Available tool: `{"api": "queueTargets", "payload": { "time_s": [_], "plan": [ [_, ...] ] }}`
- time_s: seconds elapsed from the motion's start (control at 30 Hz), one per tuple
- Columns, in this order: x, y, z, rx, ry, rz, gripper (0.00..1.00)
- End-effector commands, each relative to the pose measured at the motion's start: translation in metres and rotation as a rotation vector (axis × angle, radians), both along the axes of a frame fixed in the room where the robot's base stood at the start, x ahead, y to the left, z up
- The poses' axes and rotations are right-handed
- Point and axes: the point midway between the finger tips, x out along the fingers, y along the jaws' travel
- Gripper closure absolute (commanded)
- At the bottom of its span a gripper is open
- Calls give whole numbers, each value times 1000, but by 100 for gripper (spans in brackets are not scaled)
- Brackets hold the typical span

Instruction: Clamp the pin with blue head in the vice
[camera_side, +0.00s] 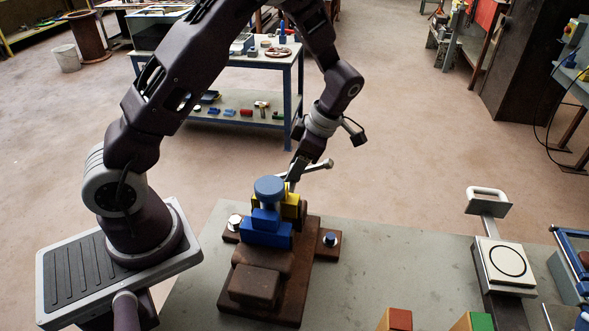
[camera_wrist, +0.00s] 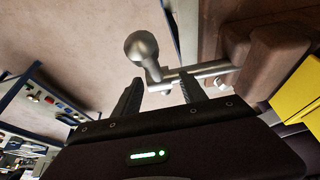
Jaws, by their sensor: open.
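The pin with the blue head (camera_side: 269,187) stands upright at the vice, its round head above the jaws. Its shaft is mostly hidden. The brown vice (camera_side: 262,290) has a blue jaw (camera_side: 265,234) in front and a yellow jaw (camera_side: 291,205) behind, also at the right edge of the wrist view (camera_wrist: 297,98). I cannot tell how tightly the jaws meet the pin. My gripper (camera_side: 292,176) is behind the vice at its metal handle (camera_side: 318,167). In the wrist view my open fingers (camera_wrist: 160,88) point at the handle (camera_wrist: 205,70), whose ball end (camera_wrist: 141,48) is near the left finger.
The vice is bolted on a grey table (camera_side: 385,270). Red (camera_side: 399,319) and green (camera_side: 474,321) topped blocks lie at the front edge. A device with a white plate (camera_side: 504,265) stands to the right. A blue-framed workbench (camera_side: 240,130) is behind. The table between vice and device is clear.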

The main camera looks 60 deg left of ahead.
Motion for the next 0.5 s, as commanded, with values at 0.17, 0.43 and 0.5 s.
{"api": "queueTargets", "payload": {
  "time_s": [0.17,0.43,0.5],
  "plan": [
    [-2,1,-5,-1,1,-1,51],
    [-1,1,-5,-1,1,-1,80],
    [-1,1,-5,-2,0,-1,94]
  ]
}}
